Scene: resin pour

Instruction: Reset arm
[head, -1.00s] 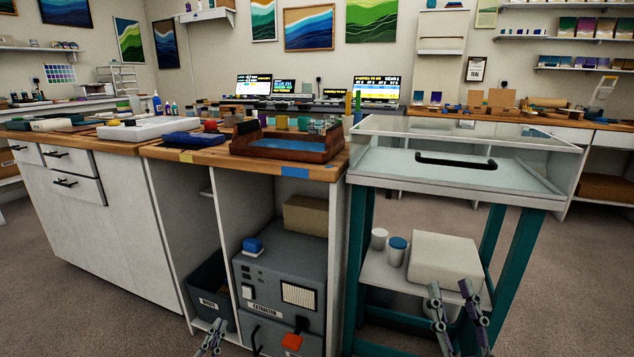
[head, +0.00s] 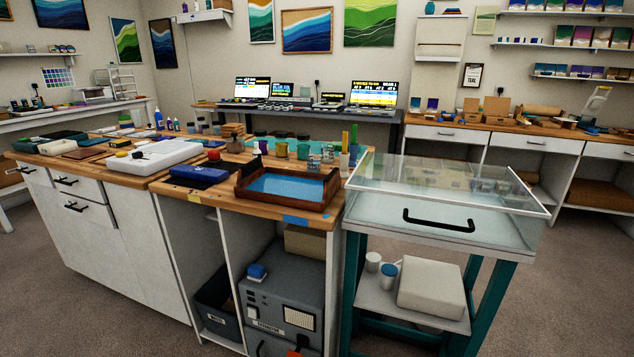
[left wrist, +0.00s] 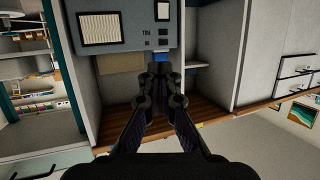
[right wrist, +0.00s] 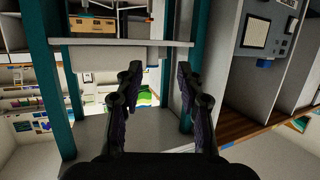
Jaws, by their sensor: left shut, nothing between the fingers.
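My left gripper (left wrist: 160,75) shows only in the left wrist view. Its fingers are together with nothing between them, in front of the grey extractor (left wrist: 117,30) and the bench cabinet. My right gripper (right wrist: 158,70) shows only in the right wrist view. Its fingers are apart and the gap holds nothing; the teal-legged stand and its shelf (right wrist: 125,42) lie beyond. Both wrist views look upside down. Neither gripper shows in the head view.
The bench carries a wooden tray with blue resin (head: 324,193), a blue case (head: 201,174) and several cups. A clear-topped box with a black handle (head: 438,220) stands at the right on teal legs. Bare floor lies at the lower right (head: 580,300).

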